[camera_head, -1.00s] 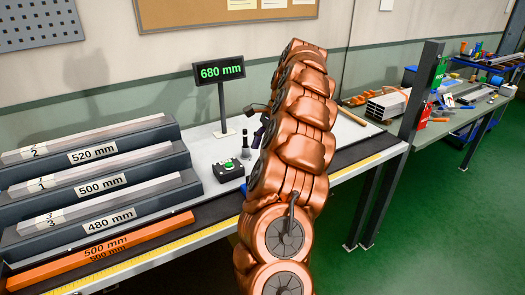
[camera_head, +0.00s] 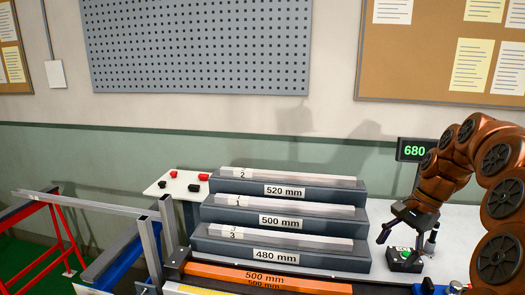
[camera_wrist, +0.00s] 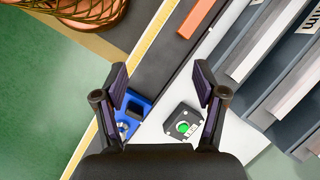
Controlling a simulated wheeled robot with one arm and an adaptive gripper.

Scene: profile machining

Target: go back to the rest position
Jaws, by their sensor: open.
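My gripper (camera_head: 402,238) hangs at the right of the head view, in front of the display and above the bench by the green-button box. Its two dark fingers are spread and hold nothing. In the wrist view the gripper (camera_wrist: 160,72) shows its fingers apart, with bench surface between them. My copper arm comes in from the right edge of the head view.
The button box (camera_head: 404,257) stands below the gripper. The stepped rack (camera_head: 280,222) with labelled profiles is to its left, and an orange 500 mm bar (camera_head: 265,277) lies in front. The display (camera_head: 415,150) is behind. A blue part (camera_wrist: 132,112) lies beside the box.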

